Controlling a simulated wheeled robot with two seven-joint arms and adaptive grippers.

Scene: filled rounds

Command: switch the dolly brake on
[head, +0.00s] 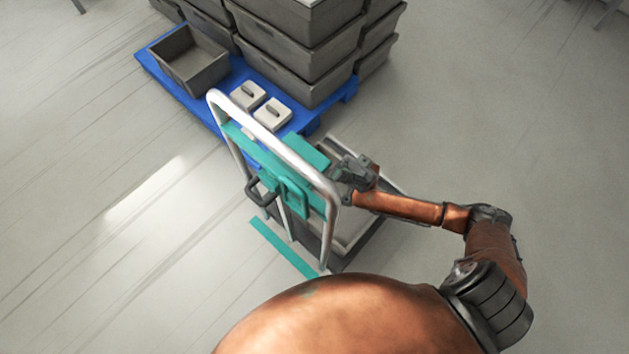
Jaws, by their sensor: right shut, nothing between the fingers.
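The dolly (333,228) stands in the middle of the head view, with a silver tube handle frame (225,112) and teal panels (262,153). A dark loop-shaped lever (262,190) sits on the near left side of the frame beside a teal bracket (292,190); I cannot tell for sure that it is the brake, or how it is set. My right gripper (343,176) is shut and empty at the right side of the handle frame, close to the teal panel; whether it touches is unclear. My left gripper is not in view.
Behind the dolly lies a blue pallet (160,72) with stacked grey crates (295,65), an open empty grey bin (190,60) and two pale square lidded pieces (272,113). A teal strip (283,248) lies on the floor. The floor to the left and right is clear.

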